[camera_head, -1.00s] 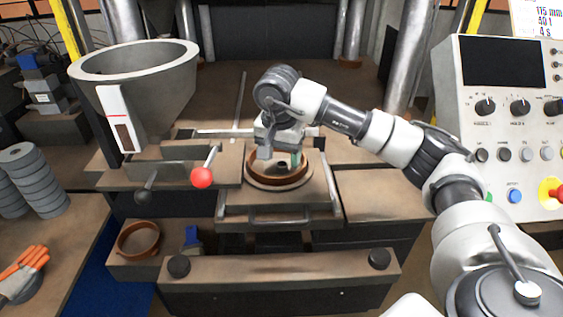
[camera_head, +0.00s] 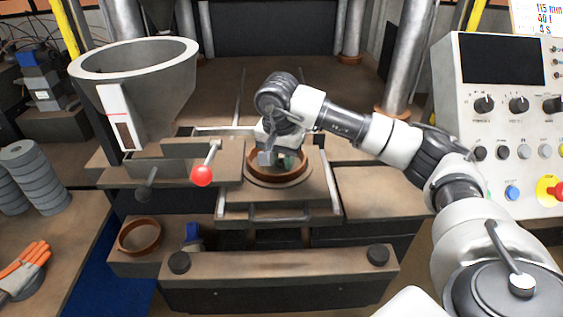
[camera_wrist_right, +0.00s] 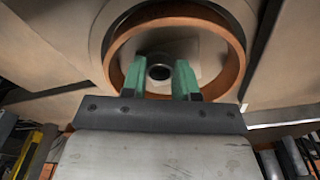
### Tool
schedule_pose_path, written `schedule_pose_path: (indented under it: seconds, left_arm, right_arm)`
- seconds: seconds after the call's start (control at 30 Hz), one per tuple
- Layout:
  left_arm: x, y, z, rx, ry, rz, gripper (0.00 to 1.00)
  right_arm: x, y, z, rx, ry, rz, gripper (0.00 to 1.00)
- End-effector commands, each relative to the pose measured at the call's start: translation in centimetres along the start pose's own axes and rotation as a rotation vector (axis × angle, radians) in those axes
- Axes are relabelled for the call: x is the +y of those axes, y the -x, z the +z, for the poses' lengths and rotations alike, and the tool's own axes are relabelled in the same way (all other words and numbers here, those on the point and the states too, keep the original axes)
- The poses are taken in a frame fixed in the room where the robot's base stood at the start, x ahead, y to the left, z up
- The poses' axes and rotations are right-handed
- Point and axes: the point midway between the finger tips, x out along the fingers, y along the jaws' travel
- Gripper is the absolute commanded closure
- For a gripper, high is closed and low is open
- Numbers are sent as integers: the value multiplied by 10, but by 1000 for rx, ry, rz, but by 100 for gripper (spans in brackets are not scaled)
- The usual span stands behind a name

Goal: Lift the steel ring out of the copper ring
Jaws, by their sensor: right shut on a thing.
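The copper ring (camera_head: 278,180) lies in the round seat of the press's sliding plate, and its orange-brown wall also shows in the right wrist view (camera_wrist_right: 233,62). The small dark steel ring (camera_wrist_right: 160,68) shows inside the copper ring's outline. My right gripper (camera_head: 283,160) points down inside the copper ring. Its green fingers (camera_wrist_right: 160,80) are shut on the steel ring, one on each side. In the head view the gripper hides most of the steel ring. I cannot tell whether the steel ring is clear of the surface below. My left gripper is not in view.
A grey hopper (camera_head: 150,95) and a red-knobbed lever (camera_head: 202,176) stand left of the seat. Another copper-coloured ring (camera_head: 139,236) lies at the lower left. A control panel (camera_head: 500,120) stands at right. Stacked grey discs (camera_head: 35,180) and orange gloves (camera_head: 28,262) are far left.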

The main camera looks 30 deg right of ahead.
Motion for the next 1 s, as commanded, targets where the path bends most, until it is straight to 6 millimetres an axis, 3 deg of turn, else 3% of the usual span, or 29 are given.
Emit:
schedule_pose_path:
  seconds: [0.27, 0.47, 0.67, 0.8, 1.0]
  left_arm:
    - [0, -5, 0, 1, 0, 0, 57]
    - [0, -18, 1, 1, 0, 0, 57]
    - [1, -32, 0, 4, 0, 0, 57]
    - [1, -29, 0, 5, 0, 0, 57]
    - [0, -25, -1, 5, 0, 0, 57]
  right_arm:
    - [-1, 8, -1, 1, 0, -2, 92]
    - [-1, 40, -5, 2, 0, -6, 92]
    - [48, 64, -13, 3, -4, -1, 92]
    - [78, 86, -18, 4, -4, 0, 92]
    - [106, 103, -22, 2, -2, 1, 92]
